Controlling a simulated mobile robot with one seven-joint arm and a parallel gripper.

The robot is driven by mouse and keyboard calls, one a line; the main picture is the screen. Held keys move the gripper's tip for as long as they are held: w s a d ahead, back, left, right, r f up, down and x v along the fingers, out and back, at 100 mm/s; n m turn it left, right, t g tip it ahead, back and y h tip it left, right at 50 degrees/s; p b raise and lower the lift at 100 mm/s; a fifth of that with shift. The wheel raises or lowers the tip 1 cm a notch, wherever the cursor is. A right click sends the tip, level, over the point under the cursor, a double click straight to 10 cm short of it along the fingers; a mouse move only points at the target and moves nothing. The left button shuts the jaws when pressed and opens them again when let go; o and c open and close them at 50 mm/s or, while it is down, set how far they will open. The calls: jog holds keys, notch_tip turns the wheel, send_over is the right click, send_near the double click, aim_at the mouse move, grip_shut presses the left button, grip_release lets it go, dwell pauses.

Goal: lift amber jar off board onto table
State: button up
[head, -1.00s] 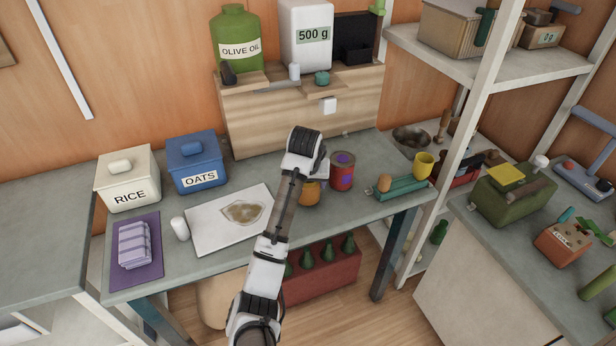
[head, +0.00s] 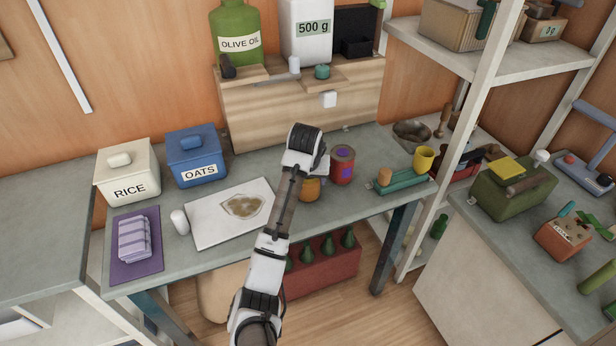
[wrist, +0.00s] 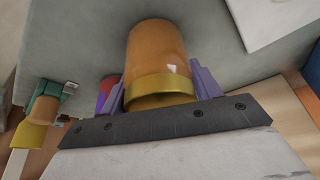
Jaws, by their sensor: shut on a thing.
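The amber jar (wrist: 157,55), orange with a gold band, lies between the two purple fingers of my gripper (wrist: 160,90) in the wrist view. The fingers are shut on it. In the head view the jar (head: 309,188) shows partly behind my arm, over the grey table (head: 345,208), right of the white board (head: 205,230). I cannot tell whether its base touches the table. The board carries a brown patch and no jar. My gripper is mostly hidden by my wrist in the head view.
A red and purple can (head: 342,165) stands close to the jar's right. A teal tray (head: 400,182) with a yellow cup (head: 424,158) lies further right. A white shaker (head: 180,222) stands left of the board. The table's front edge is near the jar.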

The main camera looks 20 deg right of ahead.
jog(key=shift+f, duration=0.15)
jog(key=o, duration=1.3)
jog(key=shift+f, duration=0.1)
jog(key=shift+p+v, duration=2)
jog(key=shift+v, duration=4.95)
jog(key=shift+w+d, duration=0.1)
